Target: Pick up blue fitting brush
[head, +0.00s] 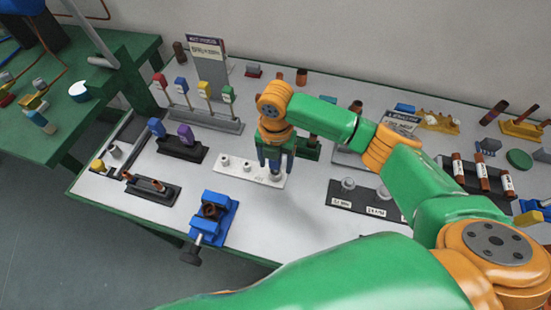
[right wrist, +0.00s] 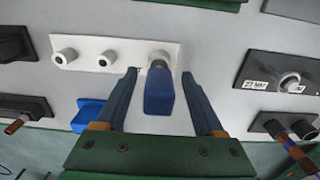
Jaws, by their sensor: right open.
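A blue block-shaped handle (right wrist: 160,92), which looks like the blue fitting brush, stands in the right-hand socket of a white holder (right wrist: 123,48). My right gripper (right wrist: 160,82) is open, with one finger on each side of the handle and gaps visible on both sides. In the head view the right gripper (head: 275,160) points down over the right end of the white holder (head: 234,167), and its fingers largely hide the handle. The holder's other sockets look empty. My left gripper is not in view.
A black holder (head: 180,152) with a blue and a purple handle stands to the left. A blue vise (head: 214,222) is in front. A rack of coloured handles (head: 205,119) stands behind. A black block with metal fittings (head: 362,203) lies to the right.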

